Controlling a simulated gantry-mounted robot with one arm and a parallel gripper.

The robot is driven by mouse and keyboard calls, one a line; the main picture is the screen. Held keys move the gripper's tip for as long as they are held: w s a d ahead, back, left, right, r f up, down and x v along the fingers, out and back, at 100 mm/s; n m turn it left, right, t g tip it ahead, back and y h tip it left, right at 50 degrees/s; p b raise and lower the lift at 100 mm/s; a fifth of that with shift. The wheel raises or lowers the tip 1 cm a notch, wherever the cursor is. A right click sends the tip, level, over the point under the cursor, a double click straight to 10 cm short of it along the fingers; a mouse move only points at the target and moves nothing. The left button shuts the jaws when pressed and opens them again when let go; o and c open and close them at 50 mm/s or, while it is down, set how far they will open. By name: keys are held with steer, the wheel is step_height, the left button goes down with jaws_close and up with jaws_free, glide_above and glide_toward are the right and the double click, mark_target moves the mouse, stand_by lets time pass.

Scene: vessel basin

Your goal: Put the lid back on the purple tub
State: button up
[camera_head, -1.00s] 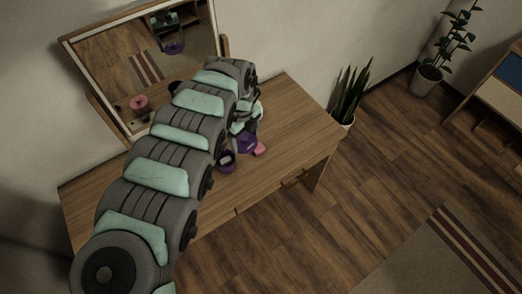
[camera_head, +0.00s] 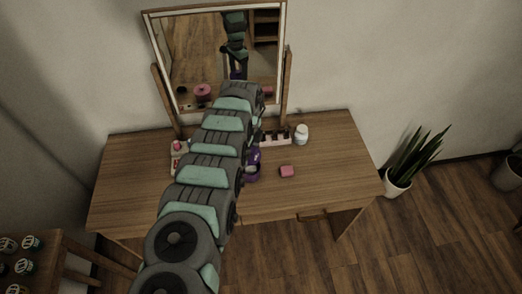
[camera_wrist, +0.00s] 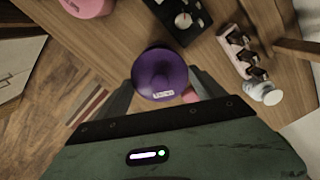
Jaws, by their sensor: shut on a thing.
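A purple lid (camera_wrist: 160,70) with a raised round knob is between the fingers of my gripper (camera_wrist: 160,82), which is shut on it. The lid also shows in the head view (camera_head: 254,156), just right of my arm. The purple tub (camera_head: 252,174) stands on the table directly below the lid in the head view, partly hidden by my arm. In the wrist view the lid covers most or all of the tub. I cannot tell whether the lid touches the tub's rim. My fingers are mostly hidden in the head view.
A small pink block (camera_head: 287,171) lies right of the tub on the wooden table (camera_head: 330,160). A white jar (camera_head: 301,134) and a rack of dark bottles (camera_wrist: 240,55) stand behind. A mirror (camera_head: 205,60) rises at the back. The table's right side is clear.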

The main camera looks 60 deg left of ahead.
steer(key=shift+f+b, duration=2.7)
steer(key=shift+f, duration=0.4)
steer(key=shift+f, duration=0.15)
steer(key=o, duration=1.3)
steer(key=shift+o, duration=0.2)
steer(key=shift+r+p, duration=3.45)
steer(key=shift+r, duration=0.1)
steer(key=shift+c, duration=0.3)
jaws_close()
